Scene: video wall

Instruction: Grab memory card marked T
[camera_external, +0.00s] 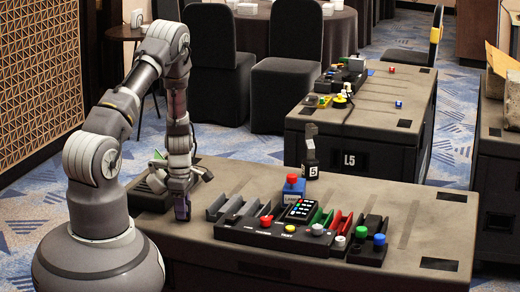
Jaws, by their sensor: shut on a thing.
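My gripper (182,207) is at the left end of the near dark case top, pointing down beside a low black tray (150,197). It is shut on a small dark thing, mostly hidden by the fingers. No letter T can be read in this view, so I cannot tell whether this thing is the memory card marked T.
A console (270,238) with coloured knobs, grey slots and a keypad (300,209) stands right of my gripper. A blue box with a red knob (292,186) and a stand marked 5 (311,160) are behind it. Another case (370,120) stands farther back.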

